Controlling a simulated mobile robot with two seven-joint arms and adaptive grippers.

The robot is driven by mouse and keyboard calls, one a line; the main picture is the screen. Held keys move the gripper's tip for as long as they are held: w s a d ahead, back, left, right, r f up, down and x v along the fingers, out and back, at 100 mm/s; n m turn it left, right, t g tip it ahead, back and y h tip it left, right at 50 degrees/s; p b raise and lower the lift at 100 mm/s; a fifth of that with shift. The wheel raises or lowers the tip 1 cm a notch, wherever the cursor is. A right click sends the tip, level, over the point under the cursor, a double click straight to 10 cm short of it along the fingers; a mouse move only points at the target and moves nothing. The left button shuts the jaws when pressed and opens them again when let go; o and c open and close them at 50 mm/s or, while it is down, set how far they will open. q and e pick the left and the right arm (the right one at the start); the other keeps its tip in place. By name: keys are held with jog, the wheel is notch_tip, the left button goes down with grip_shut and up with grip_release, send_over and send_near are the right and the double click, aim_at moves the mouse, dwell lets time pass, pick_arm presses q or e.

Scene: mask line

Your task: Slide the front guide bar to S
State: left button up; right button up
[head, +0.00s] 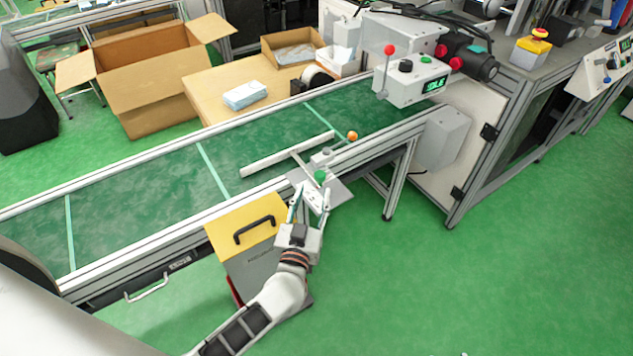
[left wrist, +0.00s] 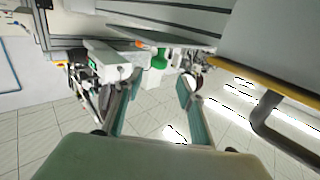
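The front guide bar (head: 287,155) is a long pale bar lying along the green conveyor belt, joined by a rod to a bracket (head: 321,158) at the near rail. A green knob (head: 320,176) sits by a light plate (head: 335,192) on the rail's outer side. No S mark is legible. My left gripper (head: 310,198) is open just in front of the knob. In the left wrist view the green knob (left wrist: 160,62) shows ahead, beyond the gap between the two spread fingers (left wrist: 158,98); I see no contact. My right gripper is not in view.
A yellow-topped bin (head: 232,220) with a black handle stands left of my gripper, under the conveyor. An orange ball-like piece (head: 352,135) is at the belt near the bracket. A control box (head: 412,80) stands over the belt. The green floor at right is clear.

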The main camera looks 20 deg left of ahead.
pick_arm(q)
jog(key=shift+s+d, duration=0.2)
jog(key=shift+s, duration=1.5)
jog(key=s+d+r+m+g+h+p, duration=0.1)
jog(key=s+d+m+h+p, duration=0.15)
jog(key=s, duration=0.25)
jog(key=s+d+r+m+h+p, duration=0.1)
jog(key=s+d+m+h+p, duration=0.15)
jog(key=s+h, duration=0.2)
jog(key=s+a+f+g+y+p, duration=0.1)
jog(key=s+a+f+g, duration=0.2)
jog(key=s, duration=0.3)
jog(key=s+a+f+g+y+p, duration=0.1)
jog(key=s+a+f+g, duration=0.2)
jog(key=s+f, duration=0.3)
jog(key=shift+s+a+m, duration=0.3)
jog(key=shift+s+a, duration=0.05)
jog(key=shift+s, duration=0.3)
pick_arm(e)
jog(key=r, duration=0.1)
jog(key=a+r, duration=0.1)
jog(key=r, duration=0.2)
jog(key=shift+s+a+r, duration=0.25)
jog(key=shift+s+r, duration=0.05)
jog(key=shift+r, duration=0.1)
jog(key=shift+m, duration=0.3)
